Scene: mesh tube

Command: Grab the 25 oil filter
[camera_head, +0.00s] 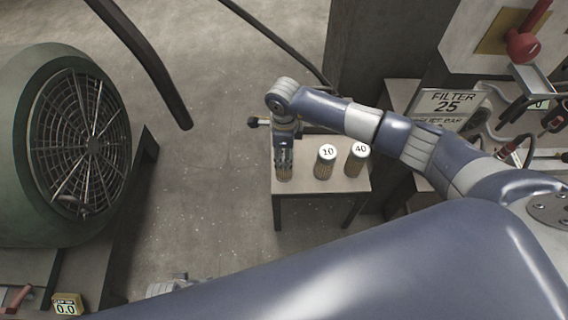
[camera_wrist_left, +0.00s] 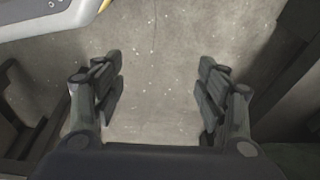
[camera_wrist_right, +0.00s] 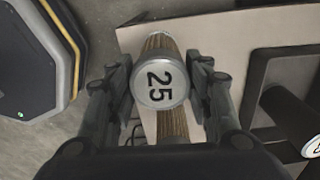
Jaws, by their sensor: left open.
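The 25 oil filter (camera_wrist_right: 160,84) has a round white cap marked 25 and a brown mesh body. In the right wrist view it sits between the fingers of my right gripper (camera_wrist_right: 160,90), which close in on both sides of the cap. In the head view my right gripper (camera_head: 285,143) points down over the filter's mesh body (camera_head: 284,172) at the left end of a small table (camera_head: 315,187). I cannot tell whether its base touches the table. My left gripper (camera_wrist_left: 160,85) is open and empty above the floor.
Filters marked 10 (camera_head: 325,160) and 40 (camera_head: 356,158) stand to the right on the same table. A large green fan housing (camera_head: 75,145) is at the left. A FILTER 25 sign (camera_head: 447,103) is at the right. Open floor lies between the fan and table.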

